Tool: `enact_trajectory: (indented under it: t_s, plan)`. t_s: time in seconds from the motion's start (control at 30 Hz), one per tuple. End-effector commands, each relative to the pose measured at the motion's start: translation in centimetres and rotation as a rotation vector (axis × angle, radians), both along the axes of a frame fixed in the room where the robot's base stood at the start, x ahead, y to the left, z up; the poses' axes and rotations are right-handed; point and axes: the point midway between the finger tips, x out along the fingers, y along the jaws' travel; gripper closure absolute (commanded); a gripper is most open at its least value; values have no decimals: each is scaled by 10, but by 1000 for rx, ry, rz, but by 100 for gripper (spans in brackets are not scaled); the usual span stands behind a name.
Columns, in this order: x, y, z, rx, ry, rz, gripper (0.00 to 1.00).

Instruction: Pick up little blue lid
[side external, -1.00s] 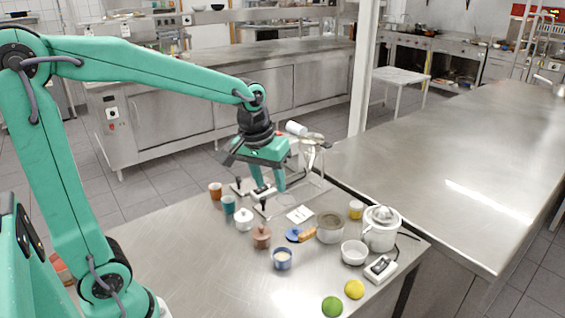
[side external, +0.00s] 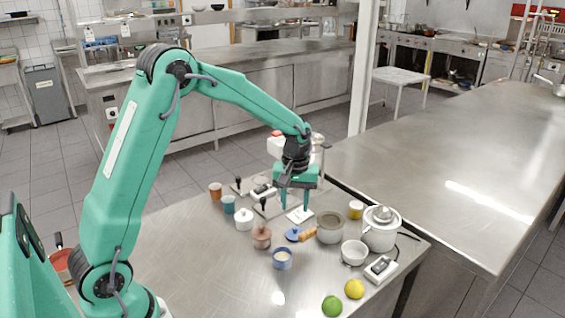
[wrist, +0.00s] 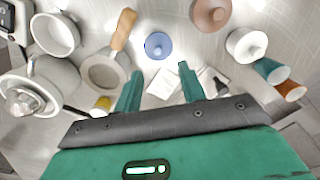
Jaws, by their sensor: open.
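The little blue lid (side external: 293,234) lies on the steel table, a round disc with a small knob. It shows whole in the wrist view (wrist: 158,46), just beyond and between my fingertips. My gripper (side external: 296,208) is open, fingers pointing down, above the table and behind the lid in the side view. In the wrist view my two green fingers (wrist: 160,71) are apart with nothing between them. A grey pan (side external: 330,229) stands right of the lid, its wooden handle (side external: 308,234) close beside the lid.
A white pot (side external: 380,234) is at the right. A white card (side external: 299,215) lies under my gripper. The table's front left is clear.

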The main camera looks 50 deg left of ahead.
Motion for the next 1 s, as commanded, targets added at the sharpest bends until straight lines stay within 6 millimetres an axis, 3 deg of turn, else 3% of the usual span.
enact_trajectory:
  t_s: [0.43,0.73,1.0]
  plan:
    - [0,0,-24,0,1,-1,60]
    - [0,-1,-29,0,0,-2,60]
    - [0,-3,-57,-1,2,-2,60]
